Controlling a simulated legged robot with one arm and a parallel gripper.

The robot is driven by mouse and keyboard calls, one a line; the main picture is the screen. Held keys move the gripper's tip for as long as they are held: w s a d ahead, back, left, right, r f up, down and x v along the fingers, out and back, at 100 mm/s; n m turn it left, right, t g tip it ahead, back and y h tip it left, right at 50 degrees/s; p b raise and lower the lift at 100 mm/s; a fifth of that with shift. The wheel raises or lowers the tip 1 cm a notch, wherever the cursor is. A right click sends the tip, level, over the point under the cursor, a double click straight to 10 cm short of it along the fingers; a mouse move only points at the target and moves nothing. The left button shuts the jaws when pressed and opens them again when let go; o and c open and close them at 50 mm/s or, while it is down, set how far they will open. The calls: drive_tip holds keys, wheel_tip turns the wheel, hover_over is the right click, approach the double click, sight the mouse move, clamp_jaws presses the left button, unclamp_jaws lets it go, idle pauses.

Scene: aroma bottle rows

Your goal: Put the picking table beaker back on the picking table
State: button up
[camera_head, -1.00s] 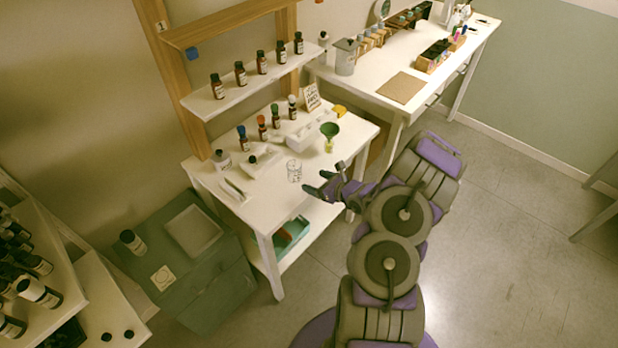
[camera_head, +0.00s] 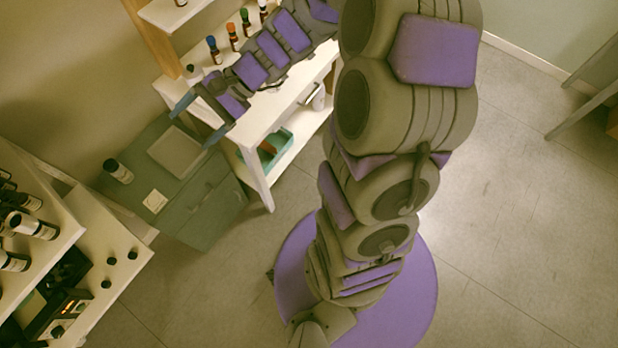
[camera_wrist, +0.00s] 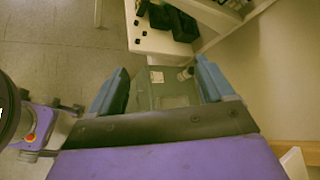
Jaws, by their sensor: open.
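The glass beaker cannot be made out in either current view; my arm covers much of the white work table (camera_head: 256,148), where a clear beaker stood a second ago. My gripper (camera_head: 198,120) is open, with nothing visible between its fingers. It is at the left end of the white table, above the green cabinet (camera_head: 205,205). In the wrist view, my gripper (camera_wrist: 161,84) has its two blue fingers apart, with the cabinet top (camera_wrist: 148,98) below and between them. Which table is the picking table cannot be told.
A rack of dark bottles (camera_head: 30,226) stands at the left. Several dropper bottles, one blue-capped (camera_head: 214,50), stand behind my arm. Open floor (camera_head: 520,200) is at the right.

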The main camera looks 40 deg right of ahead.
drive_tip(key=s+r+n+g+h, duration=0.25)
drive_tip(key=s+n+h, duration=0.3)
drive_tip(key=s, duration=0.85)
drive_tip(key=s+d+n+h, duration=0.5)
drive_tip(key=s+d+h, duration=0.1)
drive_tip(key=s+d, duration=0.4)
drive_tip(key=shift+s+d+r+h, duration=0.15)
drive_tip(key=shift+s+r+h, duration=0.2)
drive_tip(key=shift+s, duration=0.25)
